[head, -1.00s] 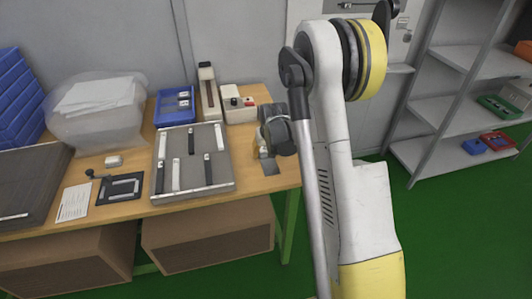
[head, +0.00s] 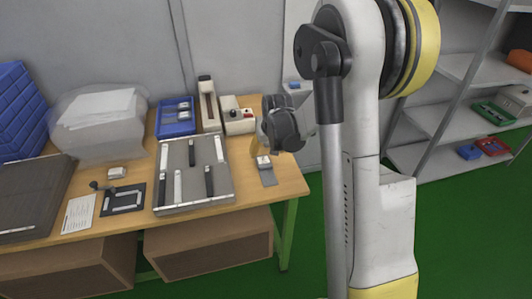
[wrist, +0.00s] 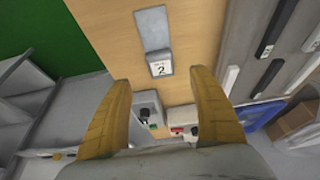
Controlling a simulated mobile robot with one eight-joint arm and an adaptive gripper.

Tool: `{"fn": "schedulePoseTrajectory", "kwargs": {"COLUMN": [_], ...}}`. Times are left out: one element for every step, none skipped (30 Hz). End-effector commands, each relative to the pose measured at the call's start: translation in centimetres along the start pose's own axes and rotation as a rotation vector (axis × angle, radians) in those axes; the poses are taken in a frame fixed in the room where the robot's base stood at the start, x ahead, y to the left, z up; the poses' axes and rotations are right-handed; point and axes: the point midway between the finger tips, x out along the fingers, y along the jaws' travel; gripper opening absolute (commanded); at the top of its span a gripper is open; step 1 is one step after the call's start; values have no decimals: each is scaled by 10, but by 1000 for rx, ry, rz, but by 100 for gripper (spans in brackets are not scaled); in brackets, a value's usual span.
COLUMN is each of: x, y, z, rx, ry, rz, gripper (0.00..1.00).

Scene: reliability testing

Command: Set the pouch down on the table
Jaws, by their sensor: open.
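The pouch (head: 268,178) is a small flat grey packet with a white label near one end. It lies on the wooden table (head: 289,181) near the right end. In the wrist view the pouch (wrist: 153,28) lies flat on the tabletop, and its label shows a "2". My gripper (wrist: 158,84) is open, with its two yellow fingers spread wide and nothing between them. The pouch shows beyond the fingertips, apart from them. In the head view my gripper (head: 259,151) is just behind the pouch's label end; its fingers are partly hidden by the wrist.
A grey tray (head: 193,207) with black and white strips lies left of the pouch. A blue bin (head: 175,118) and a white control box with buttons (head: 238,117) stand behind. Bare tabletop lies around the pouch. Shelves (head: 440,147) stand at the right.

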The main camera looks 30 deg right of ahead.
Motion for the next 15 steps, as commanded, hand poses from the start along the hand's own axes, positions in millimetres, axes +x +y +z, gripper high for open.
{"fn": "schedulePoseTrajectory", "kwargs": {"x": [-6, -9, -13, -18, -24, -35, -45, -56, -74, -88, -103, -122, -136, -149, -165], "y": [0, 0, -2, -4, -6, -12, -16, -21, -30, -36, -42, -51, -57, -63, -70], "z": [0, 0, 0, 1, 2, 3, 5, 7, 12, 16, 22, 30, 37, 44, 55], "rx": [0, 0, -2, -5, -9, -16, -22, -29, -41, -51, -61, -75, -85, -96, -109], "ry": [0, 0, 2, 4, 7, 12, 18, 24, 34, 42, 51, 63, 72, 82, 95], "rz": [0, 0, -1, -2, -3, -6, -9, -12, -17, -21, -26, -32, -37, -43, -49], "gripper": [71, 71, 71, 71, 71, 71, 71, 71, 71, 71, 71, 71, 71, 71, 71]}}
